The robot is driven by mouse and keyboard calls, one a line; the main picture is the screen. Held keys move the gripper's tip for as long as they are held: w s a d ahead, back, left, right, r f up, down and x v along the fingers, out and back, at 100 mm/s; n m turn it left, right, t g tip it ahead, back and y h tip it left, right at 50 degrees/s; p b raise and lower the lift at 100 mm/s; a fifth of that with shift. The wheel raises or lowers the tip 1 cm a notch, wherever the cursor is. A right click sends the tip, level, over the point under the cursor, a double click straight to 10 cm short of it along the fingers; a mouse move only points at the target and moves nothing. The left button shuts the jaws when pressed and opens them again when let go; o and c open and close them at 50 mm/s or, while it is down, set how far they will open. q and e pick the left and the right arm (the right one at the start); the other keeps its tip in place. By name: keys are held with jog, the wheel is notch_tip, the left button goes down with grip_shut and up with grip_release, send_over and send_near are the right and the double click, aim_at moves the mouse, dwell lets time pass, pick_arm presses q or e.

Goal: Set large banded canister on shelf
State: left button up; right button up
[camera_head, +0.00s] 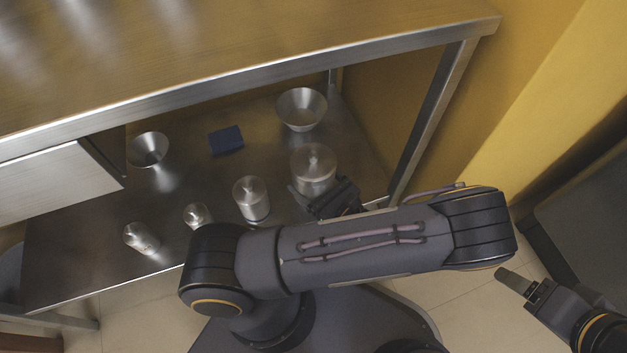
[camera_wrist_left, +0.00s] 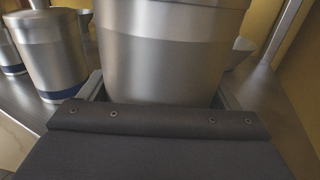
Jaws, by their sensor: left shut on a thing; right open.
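The large steel canister (camera_head: 313,166) has a round lid with a knob and is over the right part of the lower shelf (camera_head: 85,255). My left gripper (camera_head: 318,198) is shut on it from the near side. In the left wrist view the canister (camera_wrist_left: 168,60) fills the space between the jaws and looks upright. Its base is hidden behind the gripper, so I cannot see a band or tell whether it touches the shelf. My right gripper (camera_head: 516,283) is open and empty at the lower right, away from the table.
A medium canister with a blue band (camera_head: 251,200) stands just left; it also shows in the left wrist view (camera_wrist_left: 50,50). Two smaller canisters (camera_head: 197,215) (camera_head: 141,238) stand farther left. Behind are two steel bowls (camera_head: 302,108) (camera_head: 148,149) and a blue box (camera_head: 226,140). The tabletop (camera_head: 230,45) overhangs.

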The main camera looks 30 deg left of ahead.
pick_arm(q)
jog(key=o, duration=1)
jog(key=shift+f, duration=0.2)
jog(key=shift+r, duration=0.2)
jog(key=shift+p+v, duration=1.65)
jog(key=shift+v, duration=4.4)
